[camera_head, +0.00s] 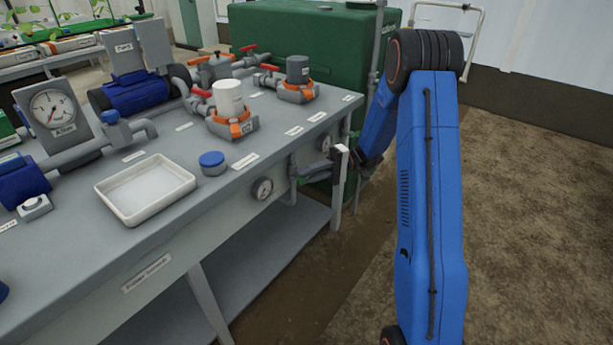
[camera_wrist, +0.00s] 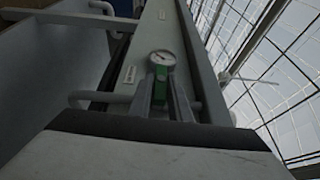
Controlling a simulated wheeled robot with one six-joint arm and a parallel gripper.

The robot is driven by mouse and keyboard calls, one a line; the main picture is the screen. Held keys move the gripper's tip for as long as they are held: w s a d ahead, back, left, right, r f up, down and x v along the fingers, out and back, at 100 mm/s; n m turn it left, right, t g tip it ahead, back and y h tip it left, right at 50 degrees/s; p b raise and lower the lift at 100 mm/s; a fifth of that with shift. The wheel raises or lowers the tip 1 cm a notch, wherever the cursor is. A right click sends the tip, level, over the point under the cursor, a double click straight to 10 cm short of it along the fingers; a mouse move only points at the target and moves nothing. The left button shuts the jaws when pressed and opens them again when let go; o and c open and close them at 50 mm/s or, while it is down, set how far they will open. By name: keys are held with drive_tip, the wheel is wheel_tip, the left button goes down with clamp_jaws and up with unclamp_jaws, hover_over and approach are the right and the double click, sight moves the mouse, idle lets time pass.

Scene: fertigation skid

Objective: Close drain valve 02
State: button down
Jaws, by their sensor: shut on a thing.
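A green valve handle (camera_wrist: 160,88) shows between the two grey fingers of my gripper (camera_wrist: 161,80) in the wrist view. My gripper is shut on it. In the head view my gripper (camera_head: 318,174) is at the front side of the skid bench, below its top edge near the right end. The green handle is small and partly hidden there, beside a grey pipe (camera_head: 291,190). I cannot read a valve number or tell the handle's exact angle. A round gauge (camera_wrist: 162,59) sits just beyond the handle in the wrist view.
Two gauges (camera_head: 263,189) (camera_head: 326,143) sit on the bench's front panel near my gripper. The bench top (camera_head: 90,245) carries a white tray (camera_head: 146,189), a blue-capped jar (camera_head: 212,163) and red-handled valves (camera_head: 268,67). A green tank (camera_head: 300,40) stands behind. The floor at right (camera_head: 540,200) is clear.

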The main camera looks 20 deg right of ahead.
idle(0.3)
drive_tip(key=c, duration=1.7)
unclamp_jaws()
drive_tip(key=shift+d, duration=0.1)
drive_tip(key=v, duration=1.7)
drive_tip(key=shift+d, duration=0.1)
